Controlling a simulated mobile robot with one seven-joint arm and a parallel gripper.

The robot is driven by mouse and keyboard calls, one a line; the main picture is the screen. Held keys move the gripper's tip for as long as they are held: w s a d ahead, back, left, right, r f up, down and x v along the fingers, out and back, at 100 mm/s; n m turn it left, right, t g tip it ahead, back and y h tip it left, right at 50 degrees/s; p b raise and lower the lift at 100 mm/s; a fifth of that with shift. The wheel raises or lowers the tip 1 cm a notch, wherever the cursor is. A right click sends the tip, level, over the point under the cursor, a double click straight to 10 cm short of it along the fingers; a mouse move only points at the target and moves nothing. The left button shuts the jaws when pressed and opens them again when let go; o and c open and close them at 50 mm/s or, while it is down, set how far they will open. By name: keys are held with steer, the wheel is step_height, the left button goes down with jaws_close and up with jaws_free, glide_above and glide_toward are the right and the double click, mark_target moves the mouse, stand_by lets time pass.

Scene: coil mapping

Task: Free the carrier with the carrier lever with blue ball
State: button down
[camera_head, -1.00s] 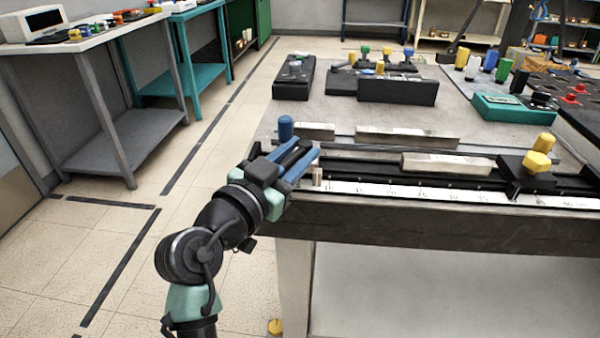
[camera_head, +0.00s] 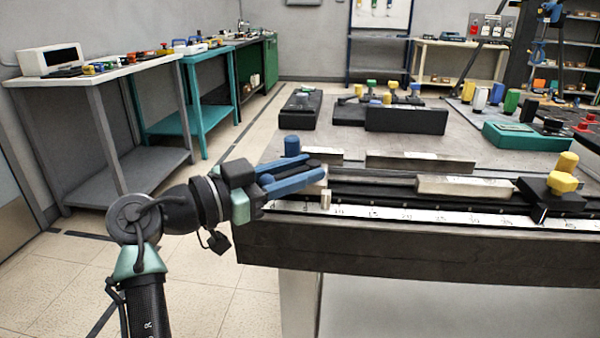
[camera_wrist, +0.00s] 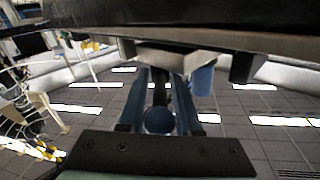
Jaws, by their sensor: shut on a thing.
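My gripper (camera_head: 312,172) is at the left end of the bench's front rail, its blue fingers pointing right. In the wrist view my gripper (camera_wrist: 160,85) has the blue ball (camera_wrist: 159,120) between its fingers, with a dark stem (camera_wrist: 160,93) above the ball. The fingers are shut on this lever. Which part is the carrier is not clear.
A ruler strip (camera_head: 410,214) runs along the bench front. A metal bar (camera_head: 465,187) and a black block with yellow knobs (camera_head: 547,193) sit along the rail. A small metal peg (camera_head: 325,199) is close to my fingertips. Black fixtures (camera_head: 405,119) stand farther back.

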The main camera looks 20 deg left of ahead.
steer(key=c, duration=0.8)
jaws_free()
steer(key=shift+o, duration=0.2)
steer(key=p+v, duration=0.3)
steer(key=v, duration=1)
